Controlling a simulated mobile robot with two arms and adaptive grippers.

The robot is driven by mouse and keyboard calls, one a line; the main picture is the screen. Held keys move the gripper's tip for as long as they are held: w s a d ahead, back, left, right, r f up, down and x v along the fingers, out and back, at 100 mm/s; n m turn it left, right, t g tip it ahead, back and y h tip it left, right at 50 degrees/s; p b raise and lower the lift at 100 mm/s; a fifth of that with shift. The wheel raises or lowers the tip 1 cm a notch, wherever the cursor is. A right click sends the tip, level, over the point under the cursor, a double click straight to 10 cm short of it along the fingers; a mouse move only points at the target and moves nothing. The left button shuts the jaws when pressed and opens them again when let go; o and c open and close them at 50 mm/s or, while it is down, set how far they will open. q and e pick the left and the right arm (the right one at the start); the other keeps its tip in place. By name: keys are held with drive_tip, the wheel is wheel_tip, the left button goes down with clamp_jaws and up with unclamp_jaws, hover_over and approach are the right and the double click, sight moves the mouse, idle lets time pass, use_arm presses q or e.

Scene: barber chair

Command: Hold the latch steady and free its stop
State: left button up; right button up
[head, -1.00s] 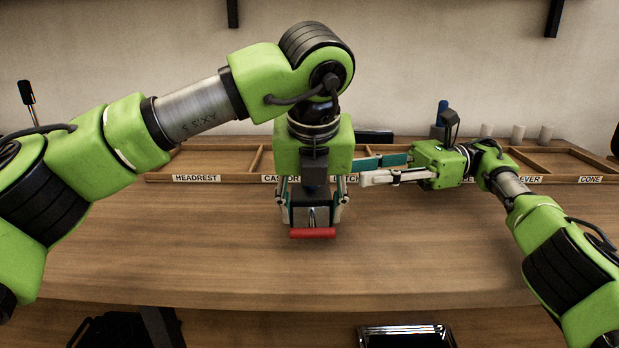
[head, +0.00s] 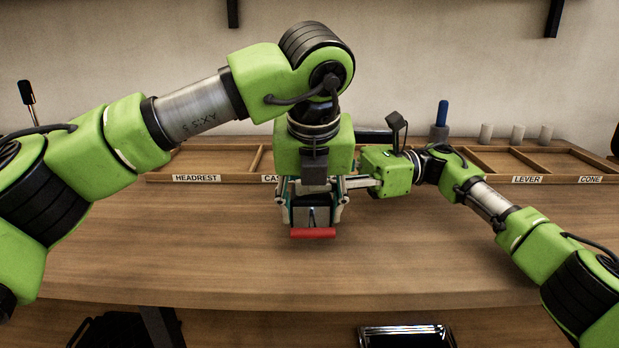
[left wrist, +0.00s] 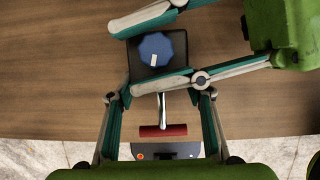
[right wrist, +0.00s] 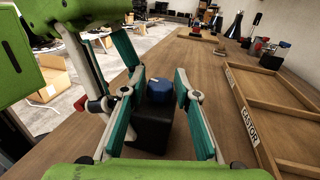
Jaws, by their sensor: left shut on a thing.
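The latch is a dark block (head: 311,216) with a red-handled lever (head: 312,233) at its front, on the worktop. My left gripper (head: 312,208) points down and is shut on the block's sides. In the left wrist view the blue knob (left wrist: 155,47), the stop with a white mark, sits on top of the block, and the red handle (left wrist: 163,131) is below. My right gripper (left wrist: 129,59) is open, one finger on each side of the knob. The right wrist view shows the knob (right wrist: 159,90) between its fingers, with no clear contact. In the head view its fingertips are hidden behind my left gripper.
A labelled wooden tray (head: 225,160) runs along the back of the worktop (head: 420,250). A blue-handled item (head: 441,118) and several pale cylinders (head: 517,135) stand behind it. The worktop's front is clear. In the right wrist view, the CASTOR-labelled compartment (right wrist: 247,125) lies on the right.

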clamp_jaws()
drive_tip(key=shift+w+a+r+n+g, duration=0.1)
drive_tip(key=shift+w+n+g, duration=0.1)
drive_tip(key=shift+n+g, duration=0.25)
drive_tip(key=shift+g, duration=0.35)
drive_tip(key=shift+s+n+g+h, duration=0.15)
drive_tip(key=shift+n+g+h, duration=0.15)
drive_tip(key=shift+n+h, duration=0.1)
unclamp_jaws()
